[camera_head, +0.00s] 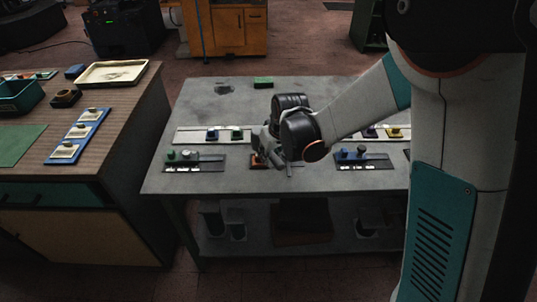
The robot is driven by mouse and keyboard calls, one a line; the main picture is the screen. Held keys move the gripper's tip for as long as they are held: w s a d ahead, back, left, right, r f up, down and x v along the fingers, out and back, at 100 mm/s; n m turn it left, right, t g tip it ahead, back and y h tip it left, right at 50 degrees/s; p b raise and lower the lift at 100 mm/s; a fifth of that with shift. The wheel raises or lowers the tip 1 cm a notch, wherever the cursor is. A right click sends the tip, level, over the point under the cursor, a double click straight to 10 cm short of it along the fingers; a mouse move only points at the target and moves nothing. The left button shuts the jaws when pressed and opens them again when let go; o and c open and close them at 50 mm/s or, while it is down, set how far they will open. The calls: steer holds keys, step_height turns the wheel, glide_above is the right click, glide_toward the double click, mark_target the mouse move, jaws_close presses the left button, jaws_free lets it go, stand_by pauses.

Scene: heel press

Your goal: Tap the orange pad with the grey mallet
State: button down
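A small orange-red pad (257,160) sits near the front middle of the grey table, partly hidden by my gripper. My gripper (273,150) points down just right of the pad, low over the table. A thin grey piece (288,170) shows below and beside the fingers; it may be the grey mallet, but it is too small and dark to be sure. I cannot tell whether the fingers are shut on it, or whether anything touches the pad.
Dark plates with green knobs (183,155) and blue knobs (351,154) flank the pad on the grey table (224,181). A pale strip with blue and green blocks (212,134) lies behind. A green block (263,83) lies at the back. A wooden-topped bench (120,120) stands left.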

steer(key=shift+r, duration=0.8)
steer(key=shift+r+p, duration=1.9)
steer(key=shift+r, duration=0.65)
steer(key=shift+f, duration=0.1)
